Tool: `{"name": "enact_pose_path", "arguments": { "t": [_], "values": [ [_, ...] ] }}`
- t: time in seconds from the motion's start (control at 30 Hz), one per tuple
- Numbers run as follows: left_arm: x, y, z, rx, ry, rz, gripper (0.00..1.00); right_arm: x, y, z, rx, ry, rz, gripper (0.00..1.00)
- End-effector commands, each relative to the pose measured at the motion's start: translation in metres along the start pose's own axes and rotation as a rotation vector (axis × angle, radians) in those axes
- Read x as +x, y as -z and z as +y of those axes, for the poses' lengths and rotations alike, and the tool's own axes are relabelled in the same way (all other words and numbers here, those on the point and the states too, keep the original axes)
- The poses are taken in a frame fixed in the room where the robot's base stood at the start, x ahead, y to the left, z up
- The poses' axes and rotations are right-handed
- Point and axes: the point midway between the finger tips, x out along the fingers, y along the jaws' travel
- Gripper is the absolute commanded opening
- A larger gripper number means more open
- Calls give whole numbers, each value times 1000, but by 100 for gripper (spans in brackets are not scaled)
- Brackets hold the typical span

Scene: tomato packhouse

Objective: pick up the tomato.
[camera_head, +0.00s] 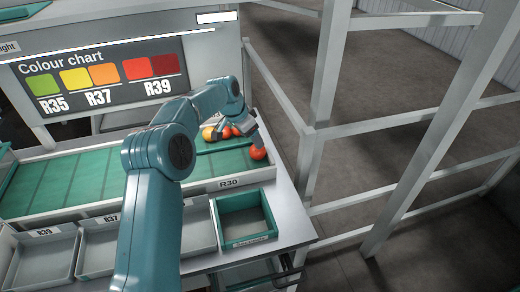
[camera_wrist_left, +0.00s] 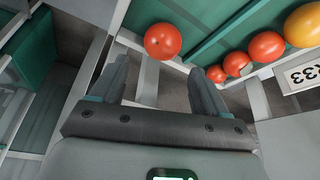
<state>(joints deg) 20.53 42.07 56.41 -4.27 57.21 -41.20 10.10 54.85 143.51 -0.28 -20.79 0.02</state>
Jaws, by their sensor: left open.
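A red tomato (camera_head: 258,152) sits at the right end of the green sorting belt, just below my left gripper (camera_head: 248,124). In the left wrist view the same tomato (camera_wrist_left: 162,41) lies ahead of the open fingertips (camera_wrist_left: 158,70), roughly centred between them and apart from both. My left gripper is open and empty. Two smaller red tomatoes (camera_wrist_left: 266,47) (camera_wrist_left: 237,64) and a yellow-orange one (camera_wrist_left: 303,25) form a row to the right in the wrist view, with another red one by the right fingertip. My right gripper is not in view.
A green divider (camera_head: 222,145) runs between the row of tomatoes and the single one. Grey trays (camera_head: 199,232) and a green-rimmed tray (camera_head: 218,222) stand in front of the belt. A colour chart (camera_head: 105,78) is behind. White frame posts (camera_head: 325,70) rise at the right.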

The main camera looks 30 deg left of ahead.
Motion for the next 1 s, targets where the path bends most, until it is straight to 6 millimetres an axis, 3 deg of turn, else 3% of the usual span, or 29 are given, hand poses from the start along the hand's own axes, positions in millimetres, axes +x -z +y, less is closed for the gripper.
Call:
{"name": "enact_pose_path", "arguments": {
  "t": [0.6, 0.87, 0.97, 1.0],
  "values": [
    [78, -4, -3, -2, 0, -2, 75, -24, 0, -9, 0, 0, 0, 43],
    [83, -3, -3, -1, 1, 0, 75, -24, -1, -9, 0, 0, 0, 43],
    [83, -3, -3, -1, 0, -1, 47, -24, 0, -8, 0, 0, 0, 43],
    [83, -3, -3, -1, 0, -1, 47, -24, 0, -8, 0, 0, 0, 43]
  ]
}}
